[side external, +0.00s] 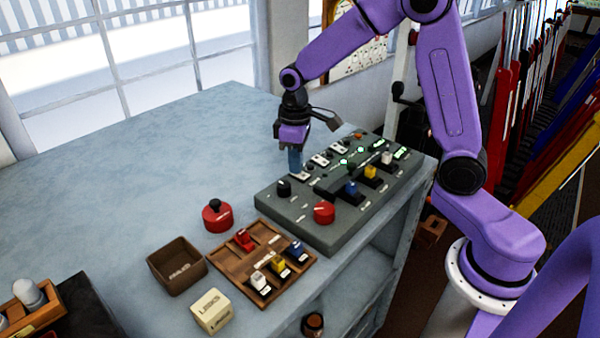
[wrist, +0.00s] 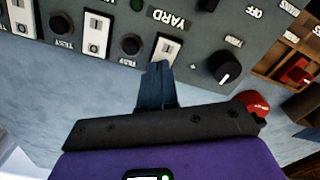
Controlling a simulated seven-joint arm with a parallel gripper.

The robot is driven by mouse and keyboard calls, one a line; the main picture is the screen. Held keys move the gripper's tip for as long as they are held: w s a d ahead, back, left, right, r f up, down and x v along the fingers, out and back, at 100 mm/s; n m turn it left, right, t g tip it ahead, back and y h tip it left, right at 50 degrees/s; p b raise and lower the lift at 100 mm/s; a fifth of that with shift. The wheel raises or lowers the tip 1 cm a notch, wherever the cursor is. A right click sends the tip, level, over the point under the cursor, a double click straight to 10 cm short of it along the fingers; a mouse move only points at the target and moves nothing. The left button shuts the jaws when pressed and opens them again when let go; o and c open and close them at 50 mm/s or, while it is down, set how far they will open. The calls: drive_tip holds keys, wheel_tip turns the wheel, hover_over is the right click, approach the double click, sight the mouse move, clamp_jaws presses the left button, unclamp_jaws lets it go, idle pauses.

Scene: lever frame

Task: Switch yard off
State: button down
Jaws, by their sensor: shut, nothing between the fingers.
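The grey control panel (side external: 290,215) lies on the table, with knobs, small switches and lit labels. In the wrist view the label YARD (wrist: 166,18) reads upside down, and the white yard switch (wrist: 170,46) sits just beside it. My gripper (wrist: 160,70) is shut and empty, its blue fingertips right at the near end of that switch and partly covering it. I cannot tell whether they touch it, or which way the switch is set. In the side view my gripper (side external: 296,170) points down over the panel's far left edge.
A black knob (wrist: 224,66) is beside the yard switch; other white switches (wrist: 96,34) line the same edge. A red knob (side external: 324,212) is on the panel. A wooden tray (side external: 228,268), brown box (side external: 177,266) and red button (side external: 217,216) stand nearby. The table's far left is clear.

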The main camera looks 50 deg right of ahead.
drive_tip(key=shift+r, duration=3.5)
drive_tip(key=s+f+n, duration=0.1)
drive_tip(key=s+n, duration=0.2)
drive_tip(key=s, duration=1.1)
drive_tip(key=s+a+f+n, duration=0.1)
drive_tip(key=s+n, duration=0.2)
drive_tip(key=s, duration=1.1)
drive_tip(key=shift+s+a+f+n, duration=0.15)
drive_tip(key=shift+a+f+n, duration=0.15)
drive_tip(key=shift+f, duration=0.05)
